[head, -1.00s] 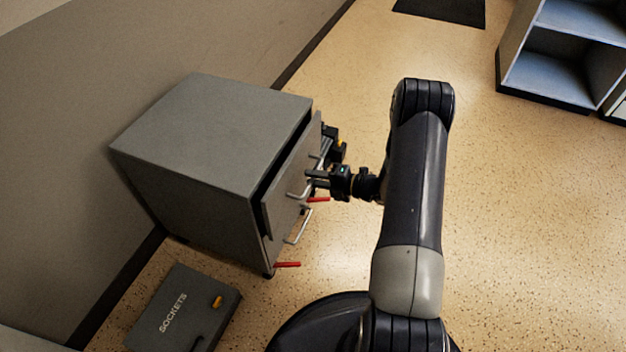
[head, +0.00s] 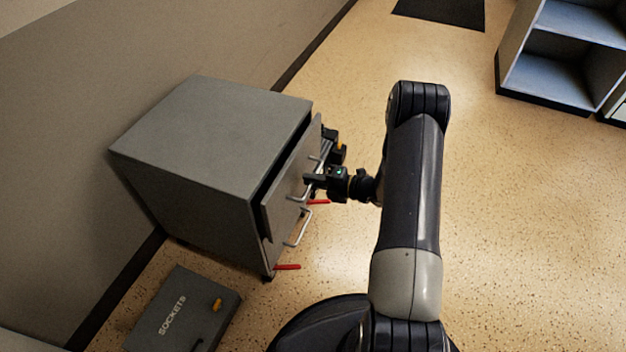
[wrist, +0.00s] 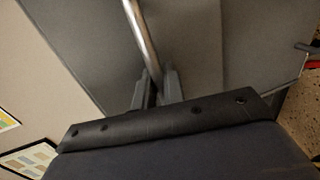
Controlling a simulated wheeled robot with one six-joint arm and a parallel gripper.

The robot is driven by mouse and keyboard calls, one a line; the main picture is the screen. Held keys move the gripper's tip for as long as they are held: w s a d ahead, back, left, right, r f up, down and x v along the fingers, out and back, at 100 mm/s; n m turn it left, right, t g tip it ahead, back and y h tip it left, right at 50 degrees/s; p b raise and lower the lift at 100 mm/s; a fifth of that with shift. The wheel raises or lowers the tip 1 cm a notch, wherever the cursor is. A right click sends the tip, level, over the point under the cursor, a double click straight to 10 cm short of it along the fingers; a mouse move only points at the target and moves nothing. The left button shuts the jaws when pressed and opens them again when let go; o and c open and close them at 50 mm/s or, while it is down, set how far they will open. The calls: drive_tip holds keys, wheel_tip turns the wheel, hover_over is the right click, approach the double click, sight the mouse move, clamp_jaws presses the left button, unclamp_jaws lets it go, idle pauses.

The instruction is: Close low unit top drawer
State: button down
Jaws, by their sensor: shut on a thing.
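The low unit (head: 215,130) is a grey cabinet against the wall. Its top drawer (head: 274,208) stands a little open, with a dark gap between its front and the cabinet body. The drawer's bar handle (head: 300,196) is partly hidden by my gripper. My gripper (head: 310,183) is at the top drawer's front, shut on the handle. In the wrist view the metal handle (wrist: 143,38) runs down to between the fingers (wrist: 158,88). A second handle (head: 300,228) shows lower on the unit's front.
A grey case marked SOCKETS (head: 180,310) lies on the floor at the lower left. Red levers (head: 287,267) stick out at the unit's front. Grey shelving (head: 560,60) stands at the upper right, and a dark mat (head: 440,10) lies beyond. Floor to the right is clear.

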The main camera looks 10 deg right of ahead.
sight(298, 176)
drive_tip(key=x, duration=0.4)
drive_tip(key=shift+r, duration=0.4)
drive_tip(key=c, duration=1.6)
unclamp_jaws()
drive_tip(key=shift+w+a, duration=0.1)
drive_tip(key=shift+c, duration=0.2)
drive_tip(key=p+v, duration=0.2)
drive_tip(key=v, duration=0.8)
drive_tip(key=shift+s+d+p, duration=0.2)
drive_tip(key=shift+d+p, duration=0.15)
drive_tip(key=shift+p, duration=0.05)
drive_tip(key=shift+a, duration=0.1)
